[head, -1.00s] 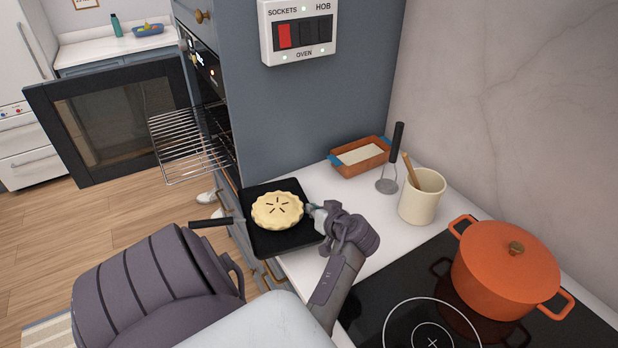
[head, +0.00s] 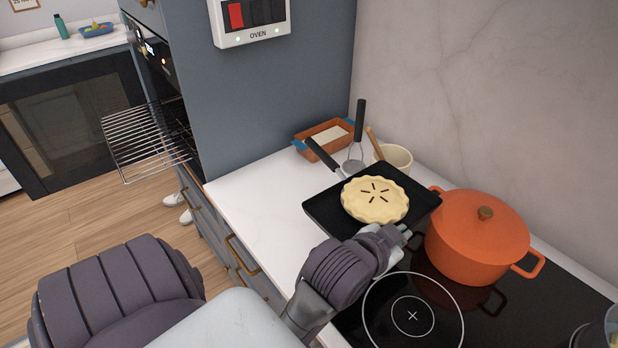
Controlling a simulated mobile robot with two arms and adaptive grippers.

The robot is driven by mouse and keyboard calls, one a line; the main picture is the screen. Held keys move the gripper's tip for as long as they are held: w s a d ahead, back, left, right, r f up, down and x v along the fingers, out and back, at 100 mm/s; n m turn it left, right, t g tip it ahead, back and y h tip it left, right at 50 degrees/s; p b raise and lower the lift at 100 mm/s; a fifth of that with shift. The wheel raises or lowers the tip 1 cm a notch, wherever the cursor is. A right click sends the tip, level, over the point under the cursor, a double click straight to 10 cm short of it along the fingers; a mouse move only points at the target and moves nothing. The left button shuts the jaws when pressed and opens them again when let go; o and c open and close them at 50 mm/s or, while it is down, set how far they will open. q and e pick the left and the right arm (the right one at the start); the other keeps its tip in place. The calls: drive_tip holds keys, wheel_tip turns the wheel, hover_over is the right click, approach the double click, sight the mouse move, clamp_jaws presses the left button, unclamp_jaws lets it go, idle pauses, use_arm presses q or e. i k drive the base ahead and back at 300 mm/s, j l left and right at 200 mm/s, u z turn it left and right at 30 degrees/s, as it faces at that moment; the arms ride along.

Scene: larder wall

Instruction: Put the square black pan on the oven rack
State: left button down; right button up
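The square black pan (head: 322,208) carries a round pie (head: 375,200) with slits in its crust. It appears held up over the counter and the hob's edge, its handle (head: 322,157) pointing to the back left. My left gripper (head: 404,234) is shut on the pan's near right edge; its fingertips are partly hidden. The oven rack (head: 140,145) is pulled out of the open oven at the left and looks empty. My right gripper is not in view.
The oven door (head: 75,125) stands open beyond the rack. An orange pot (head: 478,240) is on the black hob (head: 375,325), close right of the pan. A loaf dish (head: 308,146), a masher (head: 358,125) and a cream crock (head: 397,157) stand behind. Counter (head: 255,195) left of the pan is clear.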

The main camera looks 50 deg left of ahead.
sight(148, 130)
drive_tip(key=k+j, duration=1)
drive_tip(key=k+l+u, duration=0.05)
